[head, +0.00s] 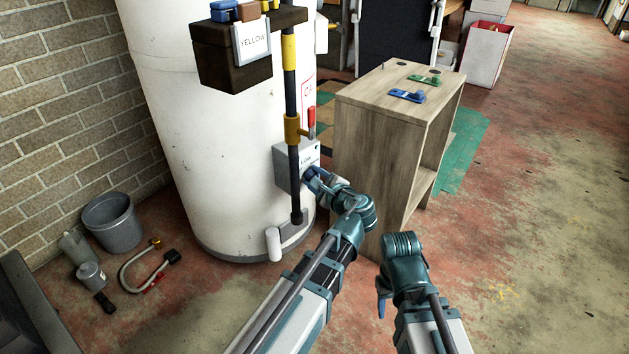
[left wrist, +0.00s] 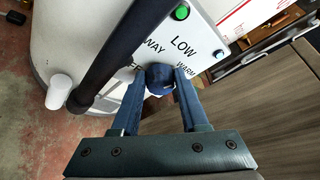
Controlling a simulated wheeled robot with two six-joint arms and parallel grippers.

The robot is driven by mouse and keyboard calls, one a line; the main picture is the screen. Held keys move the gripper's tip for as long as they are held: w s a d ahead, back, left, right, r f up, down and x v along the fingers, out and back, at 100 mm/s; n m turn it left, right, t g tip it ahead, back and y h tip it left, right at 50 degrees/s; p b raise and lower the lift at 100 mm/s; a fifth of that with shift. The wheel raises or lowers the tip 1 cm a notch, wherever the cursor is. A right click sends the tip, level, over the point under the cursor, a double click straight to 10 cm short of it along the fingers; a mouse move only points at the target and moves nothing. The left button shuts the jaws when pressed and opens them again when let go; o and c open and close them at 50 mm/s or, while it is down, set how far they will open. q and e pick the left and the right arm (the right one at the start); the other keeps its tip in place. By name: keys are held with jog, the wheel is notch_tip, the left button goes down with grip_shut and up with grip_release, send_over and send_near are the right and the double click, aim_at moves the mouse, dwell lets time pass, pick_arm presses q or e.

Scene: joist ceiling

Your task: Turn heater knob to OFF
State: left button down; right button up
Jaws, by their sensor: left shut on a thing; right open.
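The heater (head: 215,130) is a tall white cylinder with a grey control box (head: 287,172) low on its side. In the left wrist view the box's panel (left wrist: 205,35) reads LOW and WARM, with part of "WAY" and a green light. My left gripper (head: 312,180) reaches the box; in the left wrist view its blue fingers (left wrist: 160,88) are shut on the dark blue knob (left wrist: 160,75). My right gripper (head: 382,305) hangs low, away from the heater, and is open.
A dark pipe (head: 291,90) runs down just in front of the box. A wooden cabinet (head: 400,98) stands close on the right. A bucket (head: 112,222) and a bent hose (head: 135,275) lie on the floor at left.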

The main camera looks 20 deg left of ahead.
pick_arm(q)
jog(key=shift+s+f+n+t+b, duration=0.15)
jog(key=shift+n+t+b, duration=0.2)
jog(key=shift+n, duration=0.25)
dwell(0.3)
jog(key=shift+c, duration=2.1)
grip_release()
